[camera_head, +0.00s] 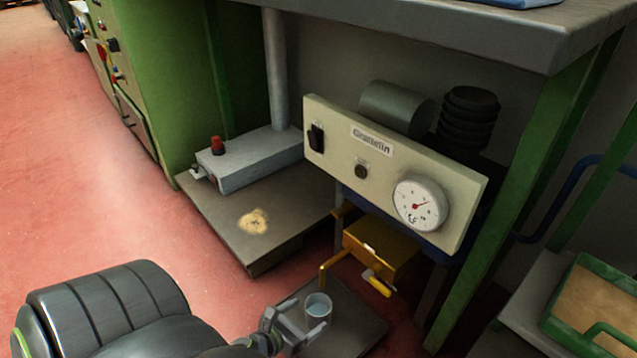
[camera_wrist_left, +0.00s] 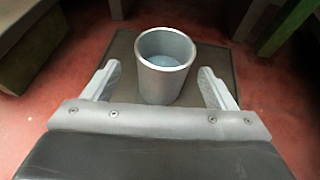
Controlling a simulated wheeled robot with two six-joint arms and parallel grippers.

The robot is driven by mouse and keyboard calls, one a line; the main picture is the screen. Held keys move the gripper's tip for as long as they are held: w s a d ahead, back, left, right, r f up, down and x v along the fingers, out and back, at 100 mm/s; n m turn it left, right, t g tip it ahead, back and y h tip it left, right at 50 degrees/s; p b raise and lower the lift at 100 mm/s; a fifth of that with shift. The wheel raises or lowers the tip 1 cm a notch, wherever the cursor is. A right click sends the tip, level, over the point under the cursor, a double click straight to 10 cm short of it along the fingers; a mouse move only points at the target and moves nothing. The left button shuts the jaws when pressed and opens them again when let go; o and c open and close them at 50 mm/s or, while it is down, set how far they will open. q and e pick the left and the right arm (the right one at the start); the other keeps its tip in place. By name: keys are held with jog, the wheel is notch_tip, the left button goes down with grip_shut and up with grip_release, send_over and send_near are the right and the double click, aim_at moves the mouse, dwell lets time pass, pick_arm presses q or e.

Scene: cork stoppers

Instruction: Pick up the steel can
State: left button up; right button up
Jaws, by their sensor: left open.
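The steel can (camera_head: 318,308) is a small grey open-topped cylinder standing upright on a dark plate (camera_head: 358,322) low beneath the machine. It also shows in the left wrist view (camera_wrist_left: 165,66), with something pale blue inside at its bottom. My left gripper (camera_head: 303,322) is open, its two fingers reaching to either side of the can's near part. In the left wrist view the fingers (camera_wrist_left: 158,85) stand left and right of the can, with a gap on each side. My right gripper is not in view.
A yellow box with a crank handle (camera_head: 378,254) hangs just above and behind the can. A cream panel with a dial (camera_head: 395,175) is above that. A green table leg (camera_head: 490,215) stands to the right, beside a green tray (camera_head: 590,310). Red floor lies open at left.

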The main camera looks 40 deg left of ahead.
aim_at(326, 303)
pick_arm(q)
jog(key=shift+x, duration=3.55)
jog(key=shift+s+d, duration=0.1)
jog(key=shift+d, duration=0.1)
jog(key=c, duration=1.1)
jog(key=shift+c, duration=0.3)
jog(key=shift+r, duration=0.15)
